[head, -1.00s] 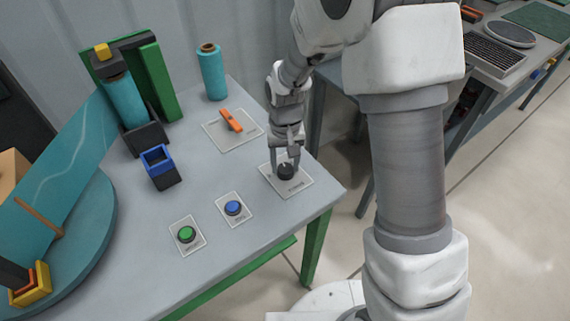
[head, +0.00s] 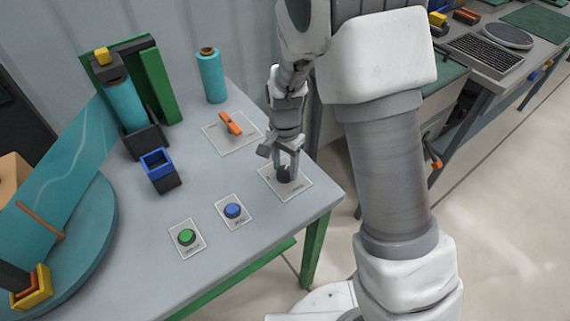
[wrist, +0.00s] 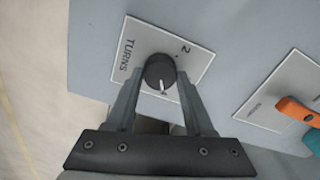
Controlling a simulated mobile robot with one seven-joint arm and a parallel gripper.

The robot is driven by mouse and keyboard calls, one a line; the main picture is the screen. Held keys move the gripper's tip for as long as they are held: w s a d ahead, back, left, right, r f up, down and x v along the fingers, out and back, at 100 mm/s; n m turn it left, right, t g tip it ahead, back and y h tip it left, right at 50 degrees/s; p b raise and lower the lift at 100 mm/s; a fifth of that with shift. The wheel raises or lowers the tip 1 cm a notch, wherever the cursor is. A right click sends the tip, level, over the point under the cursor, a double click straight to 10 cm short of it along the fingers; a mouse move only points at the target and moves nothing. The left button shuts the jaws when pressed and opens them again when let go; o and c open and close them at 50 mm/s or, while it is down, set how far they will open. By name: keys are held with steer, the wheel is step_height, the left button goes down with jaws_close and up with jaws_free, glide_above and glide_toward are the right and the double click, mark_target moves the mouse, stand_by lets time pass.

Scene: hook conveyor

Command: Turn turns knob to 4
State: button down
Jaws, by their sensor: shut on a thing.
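The turns knob (wrist: 158,72) is a round black dial with a white pointer line, on a pale plate (wrist: 200,62) marked "TURNS". In the wrist view a "2" shows on the plate, and the white line points towards my gripper's palm. My gripper (wrist: 160,80) is shut on the knob, one finger on each side. In the head view my gripper (head: 287,170) comes down on the knob (head: 283,175) near the table's right corner, and the fingers partly hide it. Other numbers on the plate cannot be read.
A blue button (head: 233,210) and a green button (head: 187,237) sit on plates to the left. An orange lever (head: 231,123) lies behind the knob. A teal spool (head: 211,75) stands at the back. The table front is clear.

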mark_target(285, 170)
steer(key=shift+m, duration=0.3)
steer(key=shift+c, duration=1.4)
jaws_free()
step_height(285, 170, up, 18)
steer(key=p, duration=0.2)
steer(key=shift+f, duration=0.25)
steer(key=s+d+r+n+t, duration=0.2)
steer(key=s+d+r+n, duration=0.2)
steer(key=s, duration=0.5)
steer(key=s+d+r+n+t, duration=0.3)
steer(key=s+d+r, duration=0.3)
steer(key=s+d, duration=0.2)
steer(key=shift+s+d+n+t, duration=0.2)
steer(key=shift+s+n+t, duration=0.1)
steer(key=shift+s+n, duration=0.55)
